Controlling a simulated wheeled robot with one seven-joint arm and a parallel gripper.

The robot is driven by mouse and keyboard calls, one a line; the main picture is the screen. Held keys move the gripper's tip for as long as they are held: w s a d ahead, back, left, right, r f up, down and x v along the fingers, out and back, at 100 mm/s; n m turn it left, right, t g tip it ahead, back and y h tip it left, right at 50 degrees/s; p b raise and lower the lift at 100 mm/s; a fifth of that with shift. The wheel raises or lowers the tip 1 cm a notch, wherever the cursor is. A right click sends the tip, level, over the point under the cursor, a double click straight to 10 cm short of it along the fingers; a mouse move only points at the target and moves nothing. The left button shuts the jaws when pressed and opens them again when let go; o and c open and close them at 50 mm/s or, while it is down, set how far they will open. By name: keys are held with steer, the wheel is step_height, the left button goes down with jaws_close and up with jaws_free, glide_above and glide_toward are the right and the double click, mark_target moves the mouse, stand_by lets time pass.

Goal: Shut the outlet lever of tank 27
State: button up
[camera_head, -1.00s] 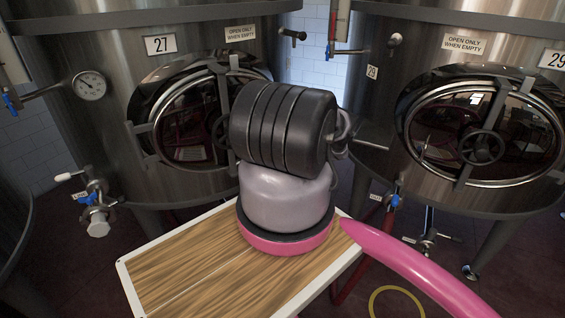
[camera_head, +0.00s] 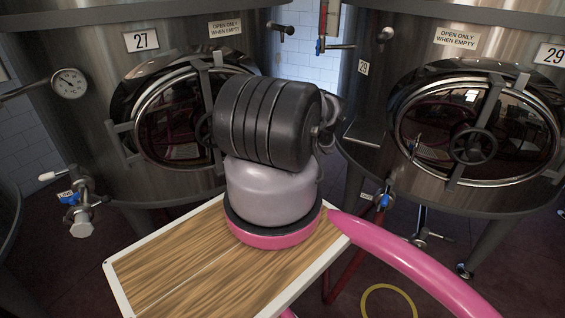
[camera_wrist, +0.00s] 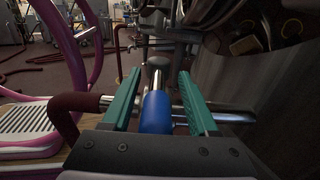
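Tank 27 (camera_head: 100,130) stands at the left in the head view, with its number plate (camera_head: 141,40). A valve with a blue part and a white-tipped handle (camera_head: 72,198) sits low on its left side. In the wrist view, my gripper (camera_wrist: 162,82) shows two green fingers, spread apart. A blue sleeve (camera_wrist: 156,113) lies between them, with a metal rod and a rounded dark end beyond. I cannot tell whether either finger touches it. A chrome pipe (camera_wrist: 228,115) runs to the right behind it. My gripper is hidden in the head view.
Tank 29 (camera_head: 365,100) stands at the right, with another blue-marked fitting (camera_head: 384,203) low between the tanks. In the wrist view, a dark red hose (camera_wrist: 72,102) meets the pipe's left end. A dark curved wall is close on the right. A yellow ring (camera_head: 388,300) lies on the floor.

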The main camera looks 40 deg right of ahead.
steer(key=shift+r, duration=0.1)
step_height(320, 180, up, 10)
steer(key=shift+f, duration=0.1)
stand_by(0.5)
stand_by(0.5)
